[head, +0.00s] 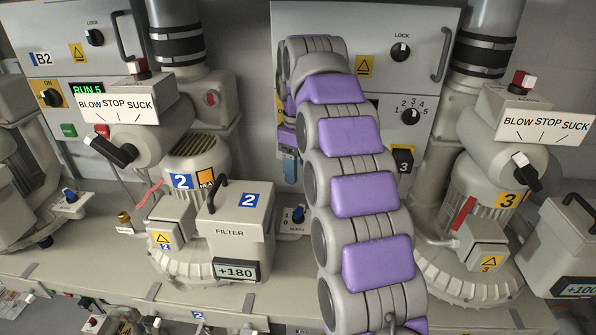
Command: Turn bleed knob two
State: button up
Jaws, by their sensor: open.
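Blower unit two (196,180) stands left of the middle, with a blue number 2 plate. A small brass knob (124,218) sits low at its left, above a small white label (125,230) too small to read; it may be the bleed knob. My arm rises through the middle of the view, bends over at the top and comes down in front of the back panel. My gripper (289,166) hangs at the arm's end, partly hidden behind the arm. It is open and well to the right of and above the brass knob, not touching it.
A filter box (236,222) with a handle and a +180 display stands right of unit two. A black lever (110,150) juts out under the BLOW STOP SUCK sign. A small blue switch (298,214) is close below my gripper. Unit three (482,215) stands at right.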

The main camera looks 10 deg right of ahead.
jog(key=shift+r+p, duration=1.8)
jog(key=shift+r, duration=0.35)
jog(key=shift+f, duration=0.1)
jog(key=s+f+m+g+b, duration=0.1)
jog(key=s+f+m+b, duration=0.8)
jog(key=s+f+b, duration=1.6)
jog(key=s+f, duration=0.6)
jog(key=s, duration=0.3)
jog(key=s+f, duration=0.6)
jog(key=s, duration=0.3)
jog(key=shift+f+m+g, duration=0.4)
jog(key=shift+w, duration=0.1)
